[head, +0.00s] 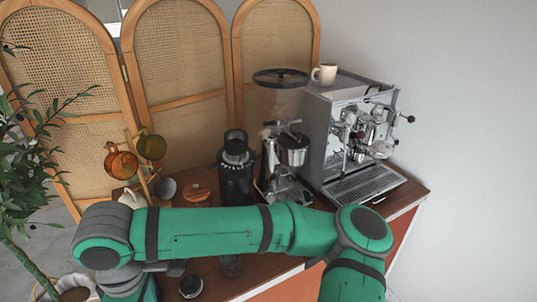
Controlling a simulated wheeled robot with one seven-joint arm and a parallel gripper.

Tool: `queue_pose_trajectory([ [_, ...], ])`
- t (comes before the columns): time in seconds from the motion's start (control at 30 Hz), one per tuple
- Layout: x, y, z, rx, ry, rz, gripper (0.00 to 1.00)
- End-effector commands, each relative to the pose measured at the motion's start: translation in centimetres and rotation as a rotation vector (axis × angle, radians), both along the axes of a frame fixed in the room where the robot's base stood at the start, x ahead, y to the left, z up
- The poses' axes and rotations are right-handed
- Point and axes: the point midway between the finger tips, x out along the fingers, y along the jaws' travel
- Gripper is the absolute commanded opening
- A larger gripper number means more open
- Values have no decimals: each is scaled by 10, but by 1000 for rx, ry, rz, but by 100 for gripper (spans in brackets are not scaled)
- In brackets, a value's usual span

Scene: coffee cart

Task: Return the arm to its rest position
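My green and grey arm lies across the lower half of the head view, bent at an elbow on the right and at another joint on the left. My gripper is not visible in this view. The arm passes in front of the wooden cart top (405,193) and hides part of its front and left. I cannot tell whether the arm touches anything on the cart.
An espresso machine (318,140) bears a cream cup (324,74). Beside it stand a grinder (291,150) and a black cylindrical device (236,175). Orange and olive cups (121,164) hang on a rack at left. A plant (25,160) and rattan screen (180,50) stand nearby.

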Motion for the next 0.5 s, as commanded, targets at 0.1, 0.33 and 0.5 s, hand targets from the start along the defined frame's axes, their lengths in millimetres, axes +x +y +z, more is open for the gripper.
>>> queue_pose_trajectory([
  [0.1, -4, 14, 0, 67, 18, 2, 64],
  [0.33, -13, 49, 3, 230, 60, 6, 64],
  [0.5, -24, 89, 15, 426, 110, 3, 64],
])
